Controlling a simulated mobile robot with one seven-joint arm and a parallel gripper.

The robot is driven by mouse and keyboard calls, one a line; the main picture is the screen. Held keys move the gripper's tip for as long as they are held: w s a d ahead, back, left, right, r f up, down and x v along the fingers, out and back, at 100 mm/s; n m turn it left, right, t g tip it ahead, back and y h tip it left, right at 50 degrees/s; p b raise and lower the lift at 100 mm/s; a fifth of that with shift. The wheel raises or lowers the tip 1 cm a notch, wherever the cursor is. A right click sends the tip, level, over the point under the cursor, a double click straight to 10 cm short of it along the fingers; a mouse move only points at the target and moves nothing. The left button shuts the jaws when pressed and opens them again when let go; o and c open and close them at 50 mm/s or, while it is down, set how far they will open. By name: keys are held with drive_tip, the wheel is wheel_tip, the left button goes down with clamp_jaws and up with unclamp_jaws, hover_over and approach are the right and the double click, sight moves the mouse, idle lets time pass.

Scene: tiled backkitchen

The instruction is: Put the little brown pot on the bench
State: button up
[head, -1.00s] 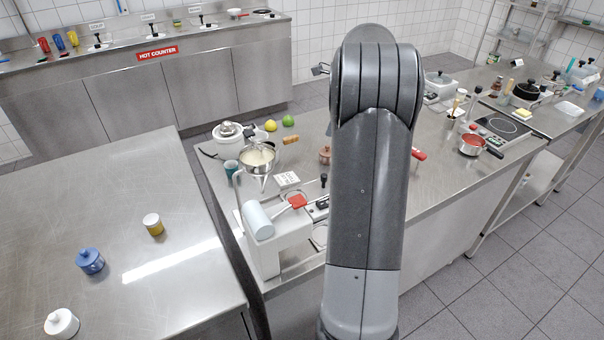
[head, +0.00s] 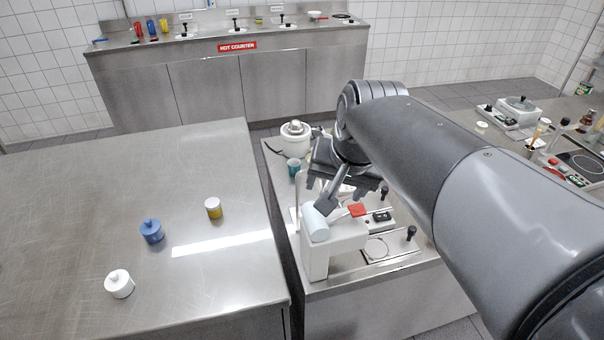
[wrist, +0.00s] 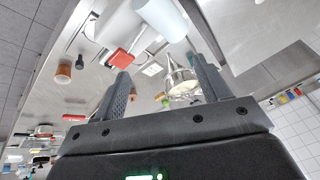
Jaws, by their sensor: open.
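A small brown pot (wrist: 63,74) shows at the left of the wrist view, on the steel counter, well off to the side of my fingers. In the head view my arm hides that part of the counter. My gripper (head: 320,190) hangs over the left end of this counter, close to the white machine with the pale blue cylinder. In the wrist view its two fingers (wrist: 158,68) are apart with nothing held between them.
The white machine (head: 317,255) with a red paddle stands just below my gripper. A teal cup (head: 293,167) and a white cooker (head: 296,136) are behind it. A gap separates bench and counter. The back and left of the bench are clear.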

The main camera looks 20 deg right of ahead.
drive_tip(key=s+a+f+n, duration=0.1)
drive_tip(key=s, duration=0.1)
drive_tip(key=s+a+f+n, duration=0.1)
drive_tip(key=s+n, duration=0.1)
drive_tip(key=s+a+f+n+t, duration=0.1)
drive_tip(key=s+n, duration=0.1)
drive_tip(key=s, duration=0.1)
drive_tip(key=shift+f, duration=0.2)
